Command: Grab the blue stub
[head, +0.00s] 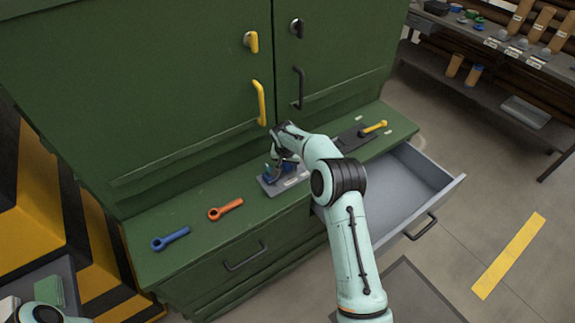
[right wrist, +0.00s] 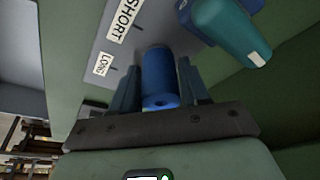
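The blue stub (right wrist: 160,78) is a short cylinder with a small hole in its end, in the right wrist view. It lies between the two fingers of my right gripper (right wrist: 157,85), one close on each side. I cannot tell whether the fingers press on it. In the head view my right gripper (head: 278,167) is down at a grey plate (head: 287,183) on the green bench, and largely hides the blue parts there. My left gripper is not in view; only part of my left arm shows at the bottom left.
The plate carries labels reading "SHORT" and "LONG" (right wrist: 103,64). A teal piece (right wrist: 232,30) is close by at upper right. Blue (head: 170,238) and orange (head: 225,209) tools lie left on the bench; a yellow-handled tool (head: 373,128) lies right. An open drawer (head: 400,190) juts out below.

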